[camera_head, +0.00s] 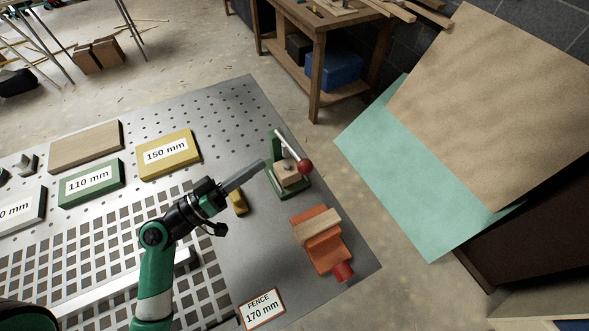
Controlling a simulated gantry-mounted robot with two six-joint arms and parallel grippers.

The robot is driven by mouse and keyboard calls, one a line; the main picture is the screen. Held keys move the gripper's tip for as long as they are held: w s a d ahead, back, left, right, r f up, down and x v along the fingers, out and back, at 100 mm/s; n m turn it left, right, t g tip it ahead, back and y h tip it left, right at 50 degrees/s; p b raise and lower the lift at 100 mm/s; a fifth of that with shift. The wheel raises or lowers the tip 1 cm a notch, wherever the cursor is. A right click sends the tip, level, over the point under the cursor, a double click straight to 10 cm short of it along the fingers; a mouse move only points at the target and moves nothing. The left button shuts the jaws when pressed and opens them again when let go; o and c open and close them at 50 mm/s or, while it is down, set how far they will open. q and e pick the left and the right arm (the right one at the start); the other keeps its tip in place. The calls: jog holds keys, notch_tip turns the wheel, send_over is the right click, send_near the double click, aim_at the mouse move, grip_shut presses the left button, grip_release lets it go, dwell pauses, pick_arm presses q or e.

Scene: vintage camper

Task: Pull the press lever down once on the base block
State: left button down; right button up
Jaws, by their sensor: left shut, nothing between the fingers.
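The green press (272,168) stands near the far right part of the metal worktable. Its lever (288,146) slants up to the left from a red ball knob (305,166) at its right end. A light wooden base block (288,173) sits on the press under the lever. My left gripper (262,163) is shut and empty, its fingers pointing right at the left side of the press. I cannot tell whether the fingertips touch it. My right gripper is not in view.
An orange vise (320,246) with a wooden piece stands in front of the press. A yellow 150 mm block (168,154) and a green 110 mm block (91,183) lie to the left. A small yellow piece (238,203) is under my left gripper. A 170 mm fence sign (262,308) stands at the front.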

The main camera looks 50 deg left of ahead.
pick_arm(q)
jog(key=shift+r, duration=0.1)
jog(key=shift+w, duration=0.1)
notch_tip(320, 180, up, 2)
jog(key=p, duration=0.3)
send_over(291, 152)
jog(key=s+d, duration=0.1)
jog(key=d, duration=0.1)
jog(key=f, duration=0.1)
jog(key=s+d+f+b, duration=0.1)
jog(key=f, duration=0.1)
jog(key=shift+s+d+f+b, duration=0.15)
jog(key=shift+d+f+b, duration=0.05)
jog(key=shift+d+b, duration=0.2)
jog(key=shift+f, duration=0.1)
